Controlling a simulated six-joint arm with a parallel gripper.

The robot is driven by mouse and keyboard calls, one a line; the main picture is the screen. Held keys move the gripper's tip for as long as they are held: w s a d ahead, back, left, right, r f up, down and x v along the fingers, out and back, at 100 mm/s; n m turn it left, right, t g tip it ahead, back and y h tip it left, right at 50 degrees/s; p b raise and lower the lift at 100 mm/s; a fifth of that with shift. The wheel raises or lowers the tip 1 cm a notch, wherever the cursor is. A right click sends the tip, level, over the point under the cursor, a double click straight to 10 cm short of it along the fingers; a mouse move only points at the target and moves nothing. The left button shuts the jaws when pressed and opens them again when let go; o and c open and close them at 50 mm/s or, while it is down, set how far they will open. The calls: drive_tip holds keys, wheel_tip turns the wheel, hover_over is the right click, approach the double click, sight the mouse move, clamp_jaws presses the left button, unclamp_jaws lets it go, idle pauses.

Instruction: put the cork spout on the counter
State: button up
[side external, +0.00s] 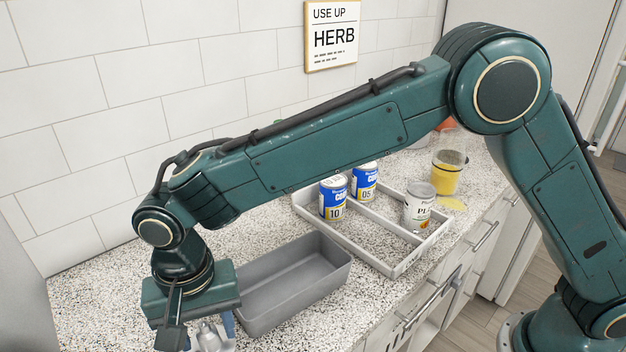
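My gripper (208,336) is low at the lower left of the side view, pointing down, left of the grey bin. Its finger ends are cut off or hidden near the bottom edge, so I cannot tell whether it is open or shut. A small silvery shape shows below its body, and I cannot tell whether it is part of the gripper or a held thing. I cannot make out the cork spout. The counter (100,290) is speckled white and grey, and runs under everything here.
An empty-looking grey bin (335,262) stands right of my gripper. Behind it, a pale divided tray (407,262) holds two blue cans (333,199) and a white can (419,207). A yellow container (449,178) stands farther back beside a yellow patch. The tiled wall bounds the left.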

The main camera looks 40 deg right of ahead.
drive_tip(key=shift+r, duration=0.15)
wheel_tip(320, 180, up, 12)
idle(0.9)
idle(0.5)
drive_tip(key=s+d+r+n+t+y, duration=0.15)
drive_tip(key=d+r, duration=0.25)
drive_tip(key=d, duration=0.7)
drive_tip(key=s+d+r+n+t+h, duration=0.15)
drive_tip(key=d+r, duration=0.35)
drive_tip(key=d, duration=0.7)
drive_tip(key=s+d+f+n+t, duration=0.1)
drive_tip(key=s+d+f, duration=0.4)
drive_tip(key=s+d, duration=1)
drive_tip(key=shift+s+f+t, duration=0.4)
drive_tip(key=shift+s+t, duration=0.15)
drive_tip(key=shift+t, duration=0.25)
